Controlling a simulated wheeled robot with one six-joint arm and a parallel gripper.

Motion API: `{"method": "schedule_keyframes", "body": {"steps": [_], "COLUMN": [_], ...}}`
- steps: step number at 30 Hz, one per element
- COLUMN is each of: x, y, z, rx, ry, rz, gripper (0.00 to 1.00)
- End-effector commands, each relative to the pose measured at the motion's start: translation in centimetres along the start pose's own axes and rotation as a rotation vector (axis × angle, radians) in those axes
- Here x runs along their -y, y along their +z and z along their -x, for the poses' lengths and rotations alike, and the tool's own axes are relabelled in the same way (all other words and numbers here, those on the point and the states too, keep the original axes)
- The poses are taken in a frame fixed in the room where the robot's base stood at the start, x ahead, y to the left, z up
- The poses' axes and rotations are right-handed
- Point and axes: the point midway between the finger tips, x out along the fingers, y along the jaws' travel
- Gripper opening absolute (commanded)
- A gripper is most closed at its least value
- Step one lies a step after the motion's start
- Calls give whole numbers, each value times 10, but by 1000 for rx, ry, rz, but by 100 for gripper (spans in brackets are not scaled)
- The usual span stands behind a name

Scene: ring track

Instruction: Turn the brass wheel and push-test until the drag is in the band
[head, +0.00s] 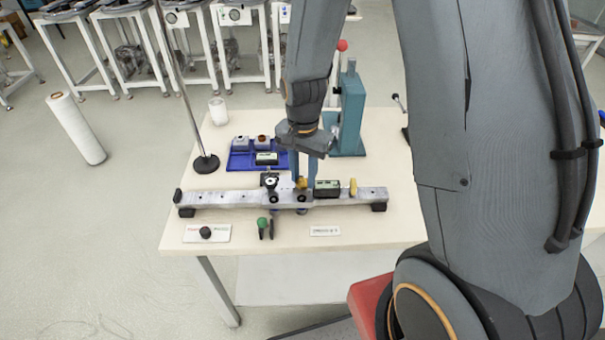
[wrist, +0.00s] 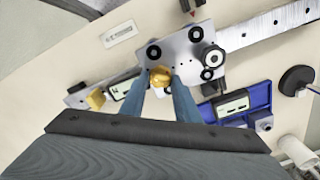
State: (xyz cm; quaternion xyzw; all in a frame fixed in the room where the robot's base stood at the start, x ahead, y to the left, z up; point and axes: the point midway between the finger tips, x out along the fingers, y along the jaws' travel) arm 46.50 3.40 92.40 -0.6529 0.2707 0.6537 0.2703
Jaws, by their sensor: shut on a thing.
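The brass wheel (wrist: 160,76) sits on a grey carriage plate (wrist: 180,45) in the wrist view, between the tips of my gripper (wrist: 160,84). My gripper is shut on it. In the head view my gripper (head: 304,175) reaches down to the carriage from behind, and the brass wheel (head: 301,183) shows small at its fingertips. The carriage stands on a long metal rail (head: 225,196) lying across the table. A dark gauge with a small display (head: 327,187) sits on the rail right of the carriage. Its reading is too small to tell.
A blue tray (head: 240,163) with small parts and a second display lies behind the rail. A teal press (head: 350,110) stands behind right, and a thin stand (head: 206,163) behind left. A green-handled tool (head: 262,224) lies in front.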

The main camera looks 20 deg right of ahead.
Motion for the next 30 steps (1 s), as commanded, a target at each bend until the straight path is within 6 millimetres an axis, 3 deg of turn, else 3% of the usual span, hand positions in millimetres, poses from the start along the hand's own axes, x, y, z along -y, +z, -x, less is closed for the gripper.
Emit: {"method": "schedule_keyframes", "body": {"steps": [8,9,12,23,30], "x": [1,1,1,1,2], "y": [-1,-1,-1,-1,-2], "z": [1,1,1,3,28], "rx": [-3,-3,-3,-2,-5], "ry": [-3,-4,-3,-2,-5], "rz": [0,0,0,1,1], "gripper": [7,31,47,48,48]}}
